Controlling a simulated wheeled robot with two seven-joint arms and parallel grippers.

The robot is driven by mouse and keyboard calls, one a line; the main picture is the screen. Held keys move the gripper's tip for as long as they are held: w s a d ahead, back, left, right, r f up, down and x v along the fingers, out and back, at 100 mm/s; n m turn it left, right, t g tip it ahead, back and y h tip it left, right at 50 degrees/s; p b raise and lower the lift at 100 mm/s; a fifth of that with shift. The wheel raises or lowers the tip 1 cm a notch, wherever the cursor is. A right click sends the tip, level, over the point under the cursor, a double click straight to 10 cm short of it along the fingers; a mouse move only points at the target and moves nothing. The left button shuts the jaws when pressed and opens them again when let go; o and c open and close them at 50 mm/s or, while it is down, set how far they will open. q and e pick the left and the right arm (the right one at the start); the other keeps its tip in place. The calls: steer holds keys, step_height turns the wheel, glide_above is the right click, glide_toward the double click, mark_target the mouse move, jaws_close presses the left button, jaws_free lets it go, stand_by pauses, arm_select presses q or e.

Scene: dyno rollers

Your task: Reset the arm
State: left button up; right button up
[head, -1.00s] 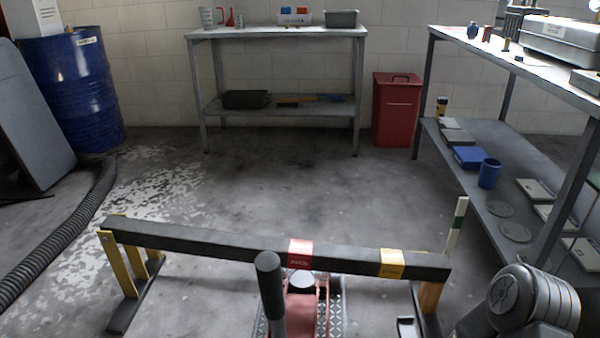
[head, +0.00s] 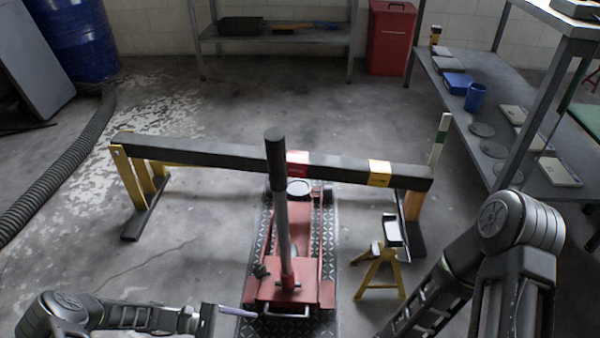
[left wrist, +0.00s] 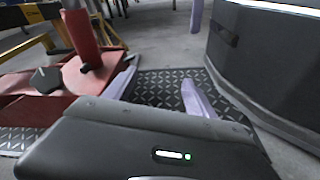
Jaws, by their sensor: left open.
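My left gripper (head: 232,309) reaches in from the lower left, near the floor beside the front of the red floor jack (head: 290,292). Its two pale purple fingers stand apart and empty in the left wrist view (left wrist: 160,88), over the dark tread plate. The red jack with its handle socket also shows at the left of that view (left wrist: 30,90). My right arm (head: 430,285) shows at the lower right of the head view, running down out of the picture; its gripper is not seen there.
A dark beam (head: 230,153) on yellow legs crosses behind the jack handle (head: 280,200). A yellow stand (head: 380,272) is right of the jack. A grey shelf table (head: 520,150) stands at the right, a black hose (head: 60,165) at the left.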

arm_select(q)
steer(key=s+d+f+m+g+y+p, duration=0.1)
steer(key=s+d+m+y+p, duration=0.1)
steer(key=s+d+m+y, duration=0.55)
steer(key=s+r+m+t+y+p, duration=0.1)
steer(key=s+r+m+p, duration=0.1)
steer(key=r+p, duration=1.7)
steer(key=s+r+m+y+p, duration=0.2)
steer(key=s+r+p, duration=0.3)
steer(key=r+p, duration=1.4)
step_height(320, 180, up, 4)
steer(key=shift+r+m+t, duration=0.25)
steer(key=shift+m+t, duration=0.15)
steer(key=shift+m, duration=0.05)
arm_select(e)
steer(key=s+a+r, duration=0.1)
steer(key=s+r, duration=0.1)
steer(key=r, duration=1.8)
steer(key=s+a+r+g, duration=0.1)
steer(key=s+r, duration=0.1)
steer(key=r, duration=1.8)
steer(key=shift+r+n, duration=0.2)
steer(key=shift+n, duration=0.1)
